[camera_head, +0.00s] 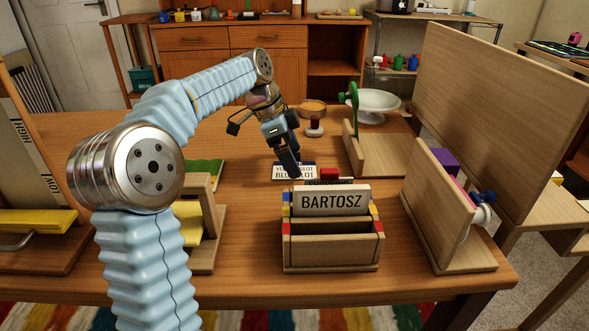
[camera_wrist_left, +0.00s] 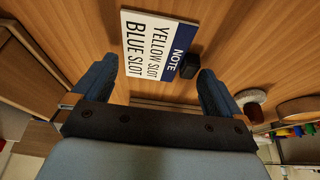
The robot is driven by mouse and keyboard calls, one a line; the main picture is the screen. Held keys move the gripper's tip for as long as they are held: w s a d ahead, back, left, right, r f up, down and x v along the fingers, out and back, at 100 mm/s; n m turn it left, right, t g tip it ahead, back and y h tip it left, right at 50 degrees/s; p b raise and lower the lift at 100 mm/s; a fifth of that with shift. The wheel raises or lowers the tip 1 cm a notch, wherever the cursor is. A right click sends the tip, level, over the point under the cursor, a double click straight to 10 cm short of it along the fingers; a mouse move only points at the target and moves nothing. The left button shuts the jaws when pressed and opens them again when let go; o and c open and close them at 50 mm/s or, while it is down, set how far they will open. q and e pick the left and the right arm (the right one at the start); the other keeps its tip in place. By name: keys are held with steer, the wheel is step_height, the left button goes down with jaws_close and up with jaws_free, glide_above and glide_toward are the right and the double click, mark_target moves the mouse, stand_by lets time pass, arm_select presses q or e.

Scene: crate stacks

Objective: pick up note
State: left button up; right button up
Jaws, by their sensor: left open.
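Nothing is held. My right gripper is not in view.
A wooden slotted holder (camera_head: 331,254) with a "BARTOSZ" card (camera_head: 331,201) and coloured tabs stands in front. Upright wooden panels (camera_head: 437,205) stand to the right. A white bowl (camera_head: 375,102) and a stamp (camera_head: 314,127) stand behind.

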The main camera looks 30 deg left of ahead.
arm_select(q)
steer(key=shift+w+d+f, duration=0.1)
steer(key=shift+d+f, duration=0.1)
steer(key=shift+f, duration=0.35)
steer(key=shift+c, duration=0.2)
steer(key=c, duration=0.6)
steer(key=shift+c, duration=0.2)
steer(key=shift+r, duration=0.15)
step_height(320, 180, up, 18)
steer(key=p, duration=0.3)
